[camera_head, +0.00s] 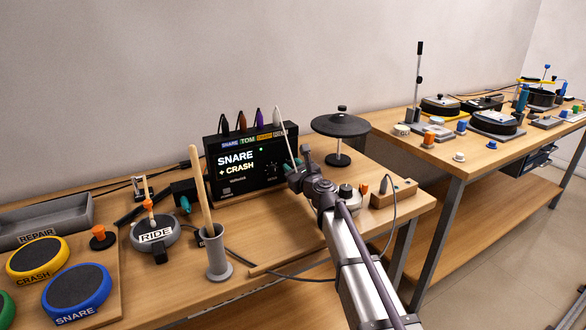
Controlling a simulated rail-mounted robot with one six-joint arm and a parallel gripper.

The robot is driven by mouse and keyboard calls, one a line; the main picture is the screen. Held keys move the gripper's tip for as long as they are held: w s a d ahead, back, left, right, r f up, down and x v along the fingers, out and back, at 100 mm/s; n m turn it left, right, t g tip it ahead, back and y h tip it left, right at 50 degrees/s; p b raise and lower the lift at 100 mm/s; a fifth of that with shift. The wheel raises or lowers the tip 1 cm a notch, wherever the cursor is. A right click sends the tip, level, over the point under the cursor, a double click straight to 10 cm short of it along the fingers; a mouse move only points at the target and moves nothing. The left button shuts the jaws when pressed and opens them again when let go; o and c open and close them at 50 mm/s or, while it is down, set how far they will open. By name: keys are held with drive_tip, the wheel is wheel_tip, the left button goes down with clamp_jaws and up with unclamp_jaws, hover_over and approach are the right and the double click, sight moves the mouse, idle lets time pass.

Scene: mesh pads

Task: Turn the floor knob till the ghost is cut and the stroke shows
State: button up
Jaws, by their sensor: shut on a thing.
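The black drum module (212,165) stands on the near table. Its screen (238,162) reads "SNARE" with "+ CRASH" below; a smaller line is too small to read. Small knobs (271,170) show on the right of its face, but I cannot tell which is the floor knob. My gripper (293,176) is at the module's lower right front, shut, with a thin pale stick (285,134) rising from its jaws. The jaw tips are small, and whether they touch a knob cannot be seen. The blue SNARE pad (76,287) and yellow CRASH pad (38,258) lie front left.
A grey holder (217,257) with a thick wooden stick (200,180) stands front centre. The RIDE pad (155,235) is left of it. A black cymbal-like disc on a stand (341,125) rises behind my gripper. A small wooden block (393,194) sits right.

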drive_tip(key=o, duration=0.9)
drive_tip(key=v, duration=1.1)
drive_tip(key=shift+w, duration=0.1)
